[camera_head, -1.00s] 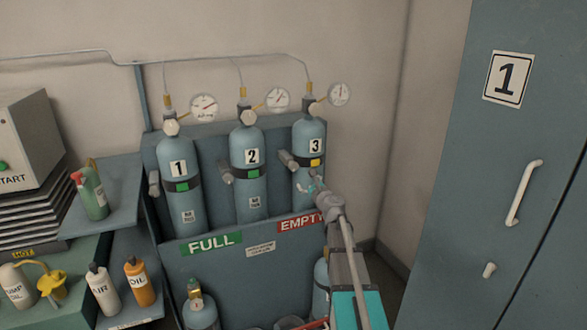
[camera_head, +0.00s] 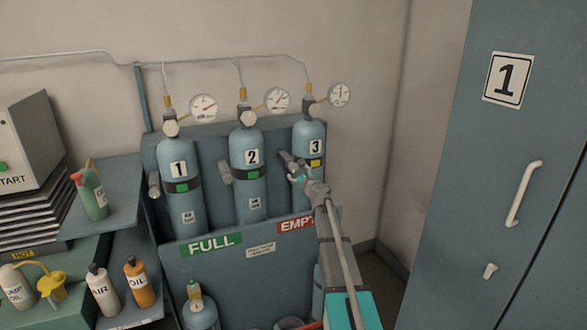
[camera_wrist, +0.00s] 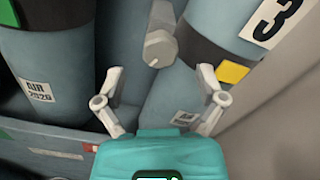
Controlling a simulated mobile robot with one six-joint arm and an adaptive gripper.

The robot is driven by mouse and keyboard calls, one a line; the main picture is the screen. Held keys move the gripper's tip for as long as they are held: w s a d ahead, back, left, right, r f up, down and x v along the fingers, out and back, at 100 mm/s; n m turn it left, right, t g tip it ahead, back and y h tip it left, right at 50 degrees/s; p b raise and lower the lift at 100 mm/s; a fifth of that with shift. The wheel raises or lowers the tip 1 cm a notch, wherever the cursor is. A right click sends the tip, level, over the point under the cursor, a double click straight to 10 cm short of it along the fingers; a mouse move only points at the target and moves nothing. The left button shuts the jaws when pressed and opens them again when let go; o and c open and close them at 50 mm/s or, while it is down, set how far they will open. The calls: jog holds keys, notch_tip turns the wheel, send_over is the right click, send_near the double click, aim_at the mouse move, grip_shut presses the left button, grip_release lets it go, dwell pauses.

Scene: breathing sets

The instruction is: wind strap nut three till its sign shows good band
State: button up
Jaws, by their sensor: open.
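Cylinder three (camera_head: 311,137) is blue-grey, stands upright in the rack and bears a black strap. Its sign (camera_head: 316,163) on the strap shows yellow; the same sign is yellow in the wrist view (camera_wrist: 232,72). Strap nut three (camera_head: 286,157) is a grey knob sticking out to the left of this strap. In the wrist view the nut (camera_wrist: 160,48) lies ahead, between the lines of the two fingers and beyond their tips. My gripper (camera_head: 298,170) is open and empty, just below and right of the nut in the head view. It also shows in the wrist view (camera_wrist: 160,74).
Cylinder one (camera_head: 175,160) and cylinder two (camera_head: 247,150) stand to the left, with green strap signs. Nut two (camera_head: 226,172) sticks out left of cylinder two. The rack's front panel (camera_head: 215,270) is below; a tall cabinet (camera_head: 500,170) stands right.

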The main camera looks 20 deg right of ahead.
aim_at(294, 168)
jog(key=shift+w, duration=2.55)
jog(key=c, duration=1.1)
jog(key=shift+c, duration=0.2)
jog(key=shift+n, duration=0.3)
jog(key=n, duration=0.4)
jog(key=shift+a+n, duration=0.1)
jog(key=shift+n, duration=1.7)
